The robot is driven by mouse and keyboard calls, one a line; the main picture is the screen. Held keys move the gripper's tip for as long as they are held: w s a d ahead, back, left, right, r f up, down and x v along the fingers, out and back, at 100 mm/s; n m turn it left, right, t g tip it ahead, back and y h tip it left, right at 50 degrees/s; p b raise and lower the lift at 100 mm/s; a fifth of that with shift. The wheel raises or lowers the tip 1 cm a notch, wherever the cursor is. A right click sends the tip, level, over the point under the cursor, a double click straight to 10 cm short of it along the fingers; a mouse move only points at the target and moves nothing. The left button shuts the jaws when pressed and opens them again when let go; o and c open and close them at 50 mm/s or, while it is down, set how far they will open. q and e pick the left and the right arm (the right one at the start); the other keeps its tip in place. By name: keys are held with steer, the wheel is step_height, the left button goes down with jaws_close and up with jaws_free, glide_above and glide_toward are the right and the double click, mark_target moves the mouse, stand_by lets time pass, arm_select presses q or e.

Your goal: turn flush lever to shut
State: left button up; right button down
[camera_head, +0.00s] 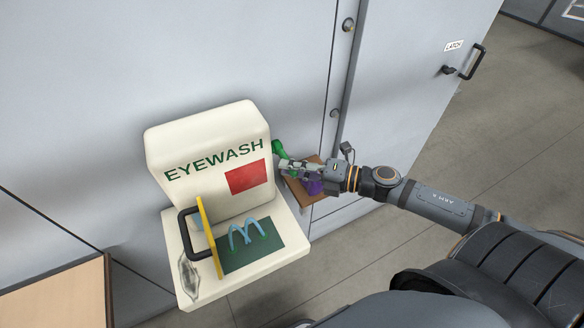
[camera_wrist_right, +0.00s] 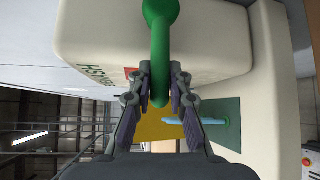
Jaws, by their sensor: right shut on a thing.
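The eyewash unit (camera_head: 215,130) is a cream-white box with a green EYEWASH label and a red square on its front. A green flush lever (camera_head: 277,147) sticks out from its right side. In the right wrist view the green lever (camera_wrist_right: 160,45) is a thick bar with a rounded end, hanging down between the fingers. My right gripper (camera_head: 283,162) is shut on the lever near its end; its fingers (camera_wrist_right: 160,88) show on both sides of the bar. The lever's pivot is mostly hidden. My left gripper is not in view.
A yellow plate (camera_head: 209,238) with a black handle (camera_head: 184,232) stands upright over the basin. Light-blue nozzles (camera_head: 248,233) rise from a green panel.

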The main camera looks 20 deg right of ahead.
steer(key=shift+f, duration=0.15)
steer(key=shift+w+f+n+t+y+b, duration=0.1)
steer(key=shift+f+n+t+y+b, duration=0.5)
steer(key=shift+f+n+b, duration=0.25)
steer(key=shift+w+f+n+t+y+b, duration=0.25)
steer(key=shift+f+n+y+b, duration=0.35)
steer(key=shift+b, duration=0.55)
steer(key=shift+w+f+n+t+y+b, duration=0.2)
steer(key=shift+f+n+y+b, duration=0.4)
steer(key=shift+b, duration=0.6)
steer(key=shift+w+f+n+t+y+b, duration=0.25)
steer(key=shift+f+n+y+b, duration=0.15)
steer(key=shift+n+b, duration=0.55)
steer(key=shift+r, duration=0.1)
steer(key=c, duration=1.3)
jaws_free()
steer(key=shift+a, duration=0.1)
steer(key=shift+o, duration=0.2)
